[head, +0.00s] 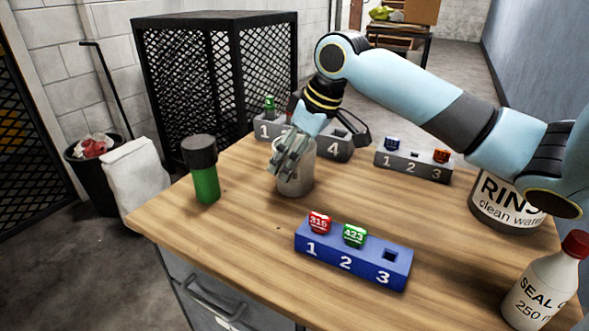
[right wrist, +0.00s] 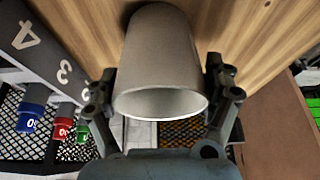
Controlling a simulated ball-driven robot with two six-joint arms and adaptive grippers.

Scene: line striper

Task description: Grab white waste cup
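The waste cup (head: 296,172), a plain whitish-grey cup, stands upright on the wooden table in the head view. My right gripper (head: 290,150) is at its upper part, with finger links in front of its left side. In the right wrist view the cup (right wrist: 160,60) is between the two fingers of my right gripper (right wrist: 160,88), its open rim facing the camera. One finger lies close along each side, with little or no gap showing. Whether they press on the cup cannot be made out. My left gripper is not in view.
A green bottle with a dark cap (head: 204,170) stands left of the cup. A blue numbered rack (head: 352,262) is in front. Grey racks (head: 412,166) stand behind. The rinse container (head: 500,205) and seal bottle (head: 543,290) are at right. Bare table lies around the cup.

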